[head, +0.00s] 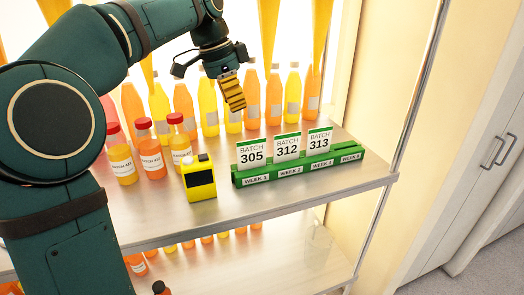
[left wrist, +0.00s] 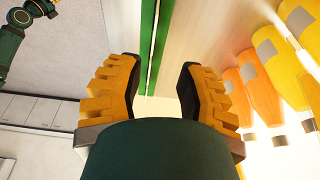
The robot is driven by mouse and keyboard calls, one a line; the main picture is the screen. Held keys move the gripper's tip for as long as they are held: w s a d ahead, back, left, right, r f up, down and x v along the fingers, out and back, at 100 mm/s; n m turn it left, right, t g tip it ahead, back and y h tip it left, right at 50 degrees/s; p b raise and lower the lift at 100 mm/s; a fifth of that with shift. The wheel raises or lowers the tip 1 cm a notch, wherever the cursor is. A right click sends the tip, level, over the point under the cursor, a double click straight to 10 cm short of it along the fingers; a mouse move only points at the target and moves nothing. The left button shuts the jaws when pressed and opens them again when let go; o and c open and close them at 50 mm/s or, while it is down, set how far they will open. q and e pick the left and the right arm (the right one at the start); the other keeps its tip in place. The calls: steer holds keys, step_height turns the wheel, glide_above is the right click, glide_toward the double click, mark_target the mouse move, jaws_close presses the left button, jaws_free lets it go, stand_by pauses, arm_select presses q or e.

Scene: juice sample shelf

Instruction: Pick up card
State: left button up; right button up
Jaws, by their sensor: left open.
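Three white cards with green tops stand upright in a green holder (head: 240,183) on the shelf. They are the BATCH 305 card (head: 251,155), the BATCH 312 card (head: 287,148) and the BATCH 313 card (head: 320,142), above the labels WEEK 1, WEEK 2 and WEEK 3. The WEEK 4 position at the right end shows no card. My left gripper (head: 234,95) is above and left of the cards, apart from them. In the left wrist view its yellow fingers (left wrist: 155,92) are spread and empty, with a green strip beyond them. My right gripper is not in view.
Bottles with red caps (head: 150,150) and a yellow device (head: 199,180) stand left of the holder on the shelf (head: 230,215). A row of juice bottles (head: 272,97) stands behind. A metal post (head: 418,90) rises at the right. Shelf surface before the holder is clear.

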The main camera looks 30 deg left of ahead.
arm_select(q)
steer(key=b, duration=0.2)
glide_above(254, 147)
steer(key=s+a, duration=0.1)
steer(key=a, duration=0.1)
step_height(254, 147, down, 7)
steer(key=shift+d+b+x, duration=0.15)
steer(key=shift+b+x, duration=0.1)
steer(key=shift+x, duration=1.3)
steer(key=shift+d+b+x, duration=0.15)
steer(key=shift+b+x, duration=0.05)
steer(key=shift+x, duration=1.35)
steer(key=shift+r, duration=0.1)
jaws_close()
